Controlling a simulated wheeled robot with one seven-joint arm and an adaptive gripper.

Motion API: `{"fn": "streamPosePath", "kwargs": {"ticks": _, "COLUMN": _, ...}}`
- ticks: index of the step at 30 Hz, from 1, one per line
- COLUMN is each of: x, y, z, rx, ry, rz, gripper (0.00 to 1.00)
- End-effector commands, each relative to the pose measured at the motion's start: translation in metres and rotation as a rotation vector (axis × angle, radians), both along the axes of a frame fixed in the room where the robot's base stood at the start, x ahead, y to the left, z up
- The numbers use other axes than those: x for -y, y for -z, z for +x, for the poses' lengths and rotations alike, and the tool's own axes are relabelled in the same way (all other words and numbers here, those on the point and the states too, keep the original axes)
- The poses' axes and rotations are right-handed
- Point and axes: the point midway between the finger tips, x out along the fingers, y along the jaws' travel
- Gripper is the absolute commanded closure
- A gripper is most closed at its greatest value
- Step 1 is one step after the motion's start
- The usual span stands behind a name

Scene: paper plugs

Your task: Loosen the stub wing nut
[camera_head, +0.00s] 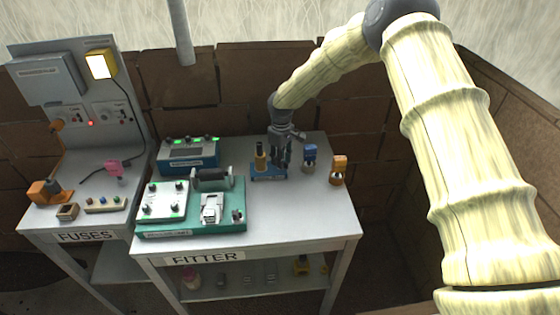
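My gripper (281,163) points down over the FITTER table, at the right part of a small blue base (268,177). Its dark fingers look close together, but the picture is too small to show whether they are shut on anything. A tan and black post (260,158) stands upright on the blue base just left of the fingers. No wing nut shows clearly on a stub; the fingers hide the part of the base where they come down. I cannot tell whether they touch it.
Right of my gripper stand a blue-topped piece (310,157) and an orange piece (338,170). A green fixture board (190,230) and a teal instrument box (187,153) fill the left. The table's front right (305,215) is clear. The FUSES bench (75,225) stands further left.

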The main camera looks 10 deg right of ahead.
Motion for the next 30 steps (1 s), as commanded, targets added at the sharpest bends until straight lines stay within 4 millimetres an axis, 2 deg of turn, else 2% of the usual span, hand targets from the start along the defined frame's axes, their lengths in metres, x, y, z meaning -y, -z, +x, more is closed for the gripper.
{"fn": "streamPosePath", "kwargs": {"ticks": 14, "x": 0.000, "y": -0.002, "z": 0.000, "rx": 0.000, "ry": 0.001, "rz": 0.000, "gripper": 0.73}}
{"fn": "streamPosePath", "kwargs": {"ticks": 30, "x": 0.000, "y": -0.028, "z": 0.000, "rx": -0.001, "ry": 0.001, "rz": -0.001, "gripper": 0.73}}
